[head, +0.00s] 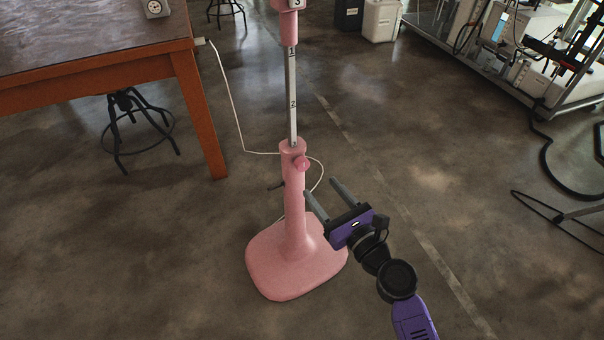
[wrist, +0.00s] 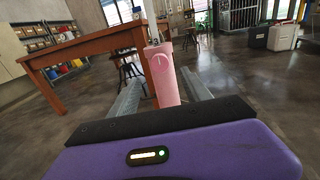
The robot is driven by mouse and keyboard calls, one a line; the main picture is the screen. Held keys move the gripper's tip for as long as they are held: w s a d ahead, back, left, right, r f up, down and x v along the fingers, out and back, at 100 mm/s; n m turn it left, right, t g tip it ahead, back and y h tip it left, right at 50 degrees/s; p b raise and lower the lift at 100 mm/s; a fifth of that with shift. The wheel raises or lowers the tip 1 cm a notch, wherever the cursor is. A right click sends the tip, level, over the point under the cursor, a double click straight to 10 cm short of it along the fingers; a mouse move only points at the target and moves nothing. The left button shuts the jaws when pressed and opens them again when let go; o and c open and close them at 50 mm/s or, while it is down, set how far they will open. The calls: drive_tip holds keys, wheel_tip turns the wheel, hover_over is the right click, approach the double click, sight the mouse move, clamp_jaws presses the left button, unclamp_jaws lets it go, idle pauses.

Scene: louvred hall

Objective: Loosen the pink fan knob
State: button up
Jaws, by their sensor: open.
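The pink fan stand (head: 293,205) rises upright from its rounded base on the floor. The pink knob (head: 302,163) sticks out near the top of its lower tube, on the side toward my gripper. It also shows in the wrist view as a round knob (wrist: 160,61) on the tube. My gripper (head: 320,200) is open and empty, its two grey fingers pointing toward the stand, below and to the right of the knob. In the wrist view the tube stands between the lines of the two fingers (wrist: 163,88). The knob is apart from both fingers.
A wooden table (head: 110,70) stands at the left with a stool (head: 135,120) under it. A white cable (head: 235,110) runs from the table to behind the stand. A metal cart (head: 530,60) with equipment is at upper right. The floor to the right of the stand is mostly clear.

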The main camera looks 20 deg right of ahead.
sight(304, 167)
drive_tip(key=shift+w+a, duration=0.3)
drive_tip(key=shift+w, duration=1.4)
drive_tip(key=shift+w+a, duration=0.3)
drive_tip(key=shift+w, duration=1.35)
drive_tip(key=shift+w+a, duration=0.3)
drive_tip(key=shift+w, duration=1.4)
drive_tip(key=shift+c, duration=0.5)
clamp_jaws()
drive_tip(key=shift+o, duration=0.5)
unclamp_jaws()
drive_tip(key=shift+s, duration=0.1)
